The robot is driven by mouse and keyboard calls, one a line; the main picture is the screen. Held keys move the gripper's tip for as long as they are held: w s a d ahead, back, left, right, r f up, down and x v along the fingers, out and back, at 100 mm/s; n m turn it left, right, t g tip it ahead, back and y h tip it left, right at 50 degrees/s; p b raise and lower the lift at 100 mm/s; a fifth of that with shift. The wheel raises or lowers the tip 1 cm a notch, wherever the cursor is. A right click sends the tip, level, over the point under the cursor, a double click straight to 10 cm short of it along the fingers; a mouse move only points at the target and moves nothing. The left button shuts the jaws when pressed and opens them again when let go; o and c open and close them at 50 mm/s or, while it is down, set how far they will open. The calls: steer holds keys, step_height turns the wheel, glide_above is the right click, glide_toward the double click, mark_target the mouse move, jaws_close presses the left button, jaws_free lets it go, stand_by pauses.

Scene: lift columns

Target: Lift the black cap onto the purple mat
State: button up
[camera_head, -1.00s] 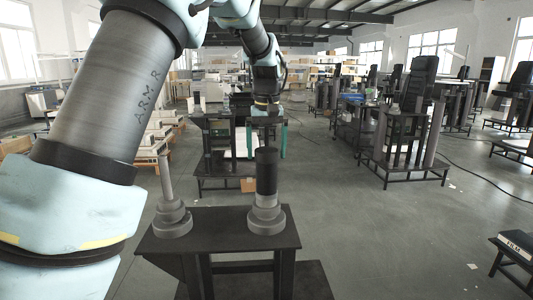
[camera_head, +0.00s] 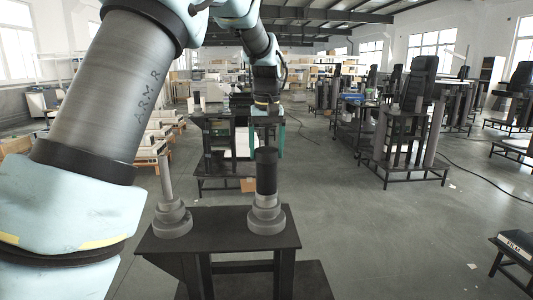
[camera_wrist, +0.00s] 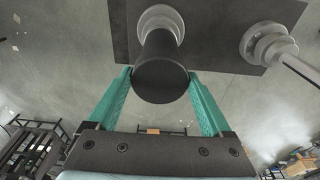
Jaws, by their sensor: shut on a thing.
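The black cap (camera_head: 266,170) is a dark upright cylinder on top of a grey stepped column (camera_head: 266,218) at the right of the black table (camera_head: 215,245). My gripper (camera_head: 266,150) comes down from above, its teal fingers on either side of the cap's upper end, shut on it. In the wrist view the cap (camera_wrist: 160,75) shows end-on between the two fingertips. The cap still lines up with the column, with no clear gap below it. I see no purple mat in either view.
A second grey column (camera_head: 172,215) with a thin bare rod stands on the table's left; it also shows in the wrist view (camera_wrist: 270,45). Another black rack (camera_head: 220,165) stands behind. Open floor (camera_head: 370,240) lies to the right.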

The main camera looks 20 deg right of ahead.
step_height(320, 180, up, 10)
steer(key=b, duration=0.1)
steer(key=shift+r+b, duration=0.25)
steer(key=shift+b, duration=0.05)
steer(key=shift+r+p, duration=0.5)
steer(key=shift+p, duration=0.2)
stand_by(0.6)
step_height(320, 180, up, 5)
steer(key=p, duration=0.5)
glide_above(266, 150)
steer(key=shift+w+d+f, duration=0.1)
stand_by(0.5)
